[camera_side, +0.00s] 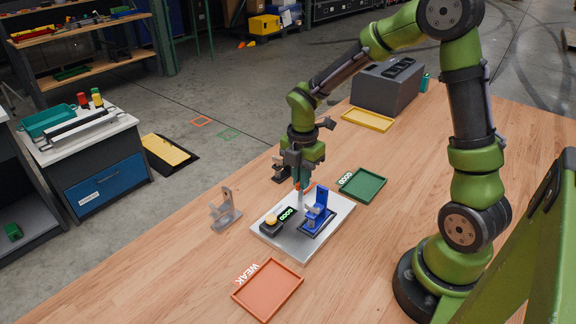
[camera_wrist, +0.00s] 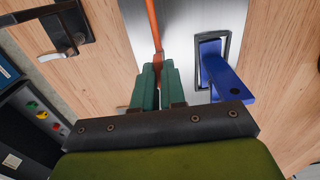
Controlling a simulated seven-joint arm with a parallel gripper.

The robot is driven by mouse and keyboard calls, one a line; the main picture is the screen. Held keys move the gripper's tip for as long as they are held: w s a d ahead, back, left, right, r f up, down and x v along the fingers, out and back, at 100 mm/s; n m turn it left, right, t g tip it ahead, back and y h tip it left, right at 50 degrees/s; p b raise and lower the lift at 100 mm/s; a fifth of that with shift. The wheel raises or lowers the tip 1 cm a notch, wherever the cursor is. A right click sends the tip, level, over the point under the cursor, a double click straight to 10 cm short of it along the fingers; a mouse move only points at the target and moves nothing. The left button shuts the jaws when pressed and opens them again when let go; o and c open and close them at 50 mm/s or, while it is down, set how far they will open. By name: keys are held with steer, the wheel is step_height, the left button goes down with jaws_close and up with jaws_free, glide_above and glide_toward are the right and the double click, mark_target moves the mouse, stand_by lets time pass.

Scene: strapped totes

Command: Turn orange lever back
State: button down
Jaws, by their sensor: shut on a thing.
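The orange lever (camera_wrist: 152,28) runs from the top of the wrist view down to my gripper (camera_wrist: 157,78), whose green fingers are shut on it. In the side view a little orange (camera_side: 309,187) shows beside the fingertips of my gripper (camera_side: 300,184), and the rest of the lever is mostly hidden. The lever belongs to a fixture on a light metal plate (camera_side: 343,217). A blue bracket (camera_side: 318,213) stands on the plate in front of my gripper. It also shows in the wrist view (camera_wrist: 228,80), right of the fingers, apart from them.
A grey bracket (camera_side: 225,212) stands left of the plate. A green tray (camera_side: 363,186), an orange-red WEAK tray (camera_side: 268,290), a yellow tray (camera_side: 367,120) and a grey box (camera_side: 386,90) surround it.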

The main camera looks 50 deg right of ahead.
steer(key=shift+r, duration=0.15)
steer(key=c, duration=1.2)
jaws_free()
step_height(320, 180, up, 17)
steer(key=s+a+m+t+y, duration=0.1)
steer(key=s+a+m+t, duration=0.2)
steer(key=s+m, duration=0.3)
steer(key=s+a+m+t+y, duration=0.1)
steer(key=s+a+m+t, duration=0.2)
steer(key=s+m, duration=0.4)
steer(key=m+t, duration=0.1)
steer(key=m, duration=0.8)
steer(key=shift+a+r, duration=0.35)
steer(key=shift+r, duration=0.05)
